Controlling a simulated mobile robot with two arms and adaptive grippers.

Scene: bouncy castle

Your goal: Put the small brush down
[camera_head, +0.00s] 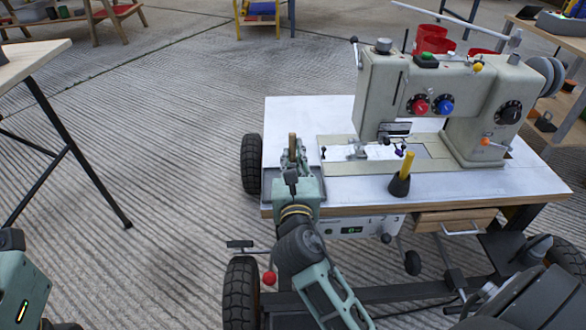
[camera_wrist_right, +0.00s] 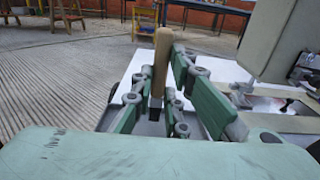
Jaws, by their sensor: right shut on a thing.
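The small brush (camera_head: 292,142) has a plain wooden handle and stands upright in my right gripper (camera_head: 293,162), over the left end of the white-topped sewing machine table (camera_head: 290,112). In the right wrist view, the wooden handle (camera_wrist_right: 162,55) rises between the green fingers of the right gripper (camera_wrist_right: 160,95), which is shut on the brush. A dark lower part of the brush shows below the handle. A grey surface lies beneath it; whether the brush touches it I cannot tell. My left gripper is out of view; only part of my left arm shows at the lower left.
A large sewing machine (camera_head: 440,90) fills the table's middle and right. A yellow-handled tool with a black base (camera_head: 401,180) stands at the front edge. Red cups (camera_head: 433,40) are behind the machine. A wooden-topped table (camera_head: 30,60) stands at far left, with open floor between.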

